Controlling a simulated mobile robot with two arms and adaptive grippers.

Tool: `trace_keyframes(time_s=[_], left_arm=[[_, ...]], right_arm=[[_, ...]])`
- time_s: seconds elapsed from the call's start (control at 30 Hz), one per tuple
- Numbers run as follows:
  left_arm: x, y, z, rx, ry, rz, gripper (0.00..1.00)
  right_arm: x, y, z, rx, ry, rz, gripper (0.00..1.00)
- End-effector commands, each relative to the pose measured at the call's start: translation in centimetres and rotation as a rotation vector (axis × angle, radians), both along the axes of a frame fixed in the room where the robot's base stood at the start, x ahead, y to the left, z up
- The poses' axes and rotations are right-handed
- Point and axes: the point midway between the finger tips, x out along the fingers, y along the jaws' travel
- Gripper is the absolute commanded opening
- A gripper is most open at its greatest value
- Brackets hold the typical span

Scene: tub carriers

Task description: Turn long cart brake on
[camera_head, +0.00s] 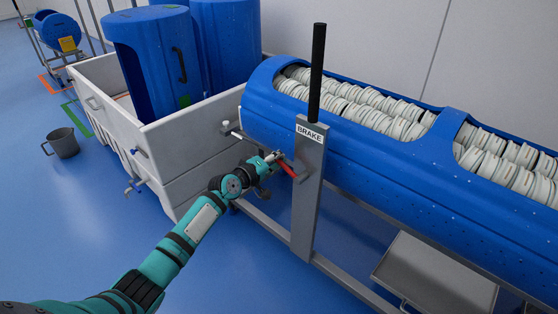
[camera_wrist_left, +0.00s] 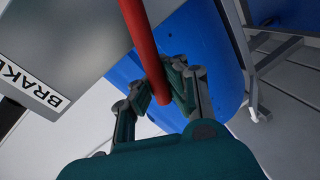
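The red brake lever (camera_head: 288,169) sticks out from the grey upright post with the BRAKE label (camera_head: 310,133) on the long cart (camera_head: 345,160). It slants in the head view, its free end toward my left gripper (camera_head: 275,157). In the left wrist view the red lever (camera_wrist_left: 142,35) runs down between the fingers of my left gripper (camera_wrist_left: 165,85). The fingers lie close against both sides of the lever near its end and look shut on it. The exact contact is partly hidden. My right gripper is not in view.
A black vertical handle (camera_head: 317,75) rises above the post. The long blue tub holds rows of pale discs (camera_head: 370,108). A white tub (camera_head: 185,140) with blue drums stands behind left. A grey bucket (camera_head: 62,143) is at far left.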

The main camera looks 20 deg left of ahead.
Motion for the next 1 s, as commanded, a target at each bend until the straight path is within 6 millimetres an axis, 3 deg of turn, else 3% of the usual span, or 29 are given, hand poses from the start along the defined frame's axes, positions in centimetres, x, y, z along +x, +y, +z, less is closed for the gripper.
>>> trace_keyframes(time_s=[0.57,0.87,1.0], left_arm=[[0.01,0.11,-0.31,-0.033,0.013,0.000,0.00],[0.02,0.10,-0.30,-0.031,0.012,0.001,0.38],[0.03,0.10,-0.27,-0.031,0.011,0.000,0.38]], right_arm=[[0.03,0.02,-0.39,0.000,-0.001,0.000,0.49],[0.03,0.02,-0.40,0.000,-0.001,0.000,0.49],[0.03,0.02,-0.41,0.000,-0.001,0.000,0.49]])
